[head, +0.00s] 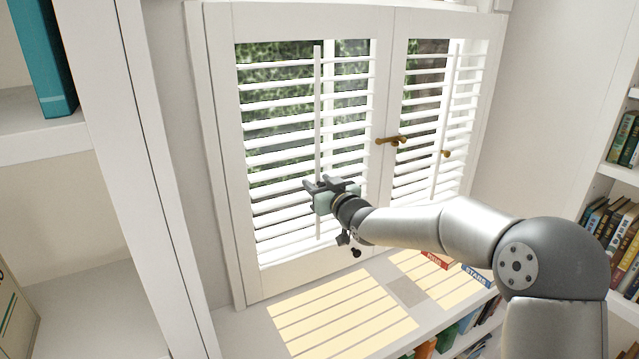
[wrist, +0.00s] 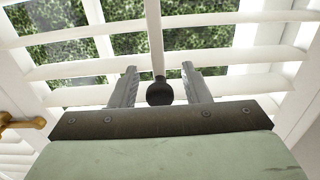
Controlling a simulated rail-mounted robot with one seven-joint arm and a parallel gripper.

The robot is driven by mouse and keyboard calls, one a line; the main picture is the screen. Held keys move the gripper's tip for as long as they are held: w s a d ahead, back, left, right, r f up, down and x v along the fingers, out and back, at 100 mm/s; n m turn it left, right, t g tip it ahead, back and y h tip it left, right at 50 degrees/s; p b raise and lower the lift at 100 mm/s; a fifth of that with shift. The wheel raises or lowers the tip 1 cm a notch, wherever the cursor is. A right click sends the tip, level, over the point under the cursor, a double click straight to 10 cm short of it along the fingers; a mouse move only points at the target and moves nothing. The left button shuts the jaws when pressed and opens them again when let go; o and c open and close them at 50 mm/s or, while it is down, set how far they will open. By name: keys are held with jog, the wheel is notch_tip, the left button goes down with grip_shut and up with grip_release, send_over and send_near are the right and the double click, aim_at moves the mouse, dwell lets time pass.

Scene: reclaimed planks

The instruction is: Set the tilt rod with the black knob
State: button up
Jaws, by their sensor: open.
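The left shutter panel has a white vertical tilt rod (head: 317,110) in front of its slats (head: 277,121). The slats are open, with greenery showing through the gaps. My gripper (head: 320,183) is at the lower part of this rod. In the wrist view my open gripper (wrist: 160,70) has one finger on each side of the round black knob (wrist: 159,94), with a gap visible on both sides. The rod rises from the knob. In the head view my gripper hides the knob. The right panel has its own rod (head: 446,110) with a brass-coloured knob (head: 445,154).
A brass handle (head: 391,140) sticks out where the panels meet, right of my gripper. The sill (head: 250,325) below has sunlit stripes, a grey square (head: 408,292) and lettered books (head: 475,272) at its right. Bookshelves stand on both sides.

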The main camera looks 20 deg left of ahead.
grip_shut()
notch_tip(320, 180, down, 6)
jog(key=b, duration=0.5)
jog(key=shift+r+b, duration=0.2)
jog(key=shift+b, duration=0.2)
grip_release()
jog(key=shift+f, duration=0.1)
jog(key=v, duration=1.7)
jog(key=shift+s+d+b, duration=0.2)
jog(key=shift+b, duration=0.1)
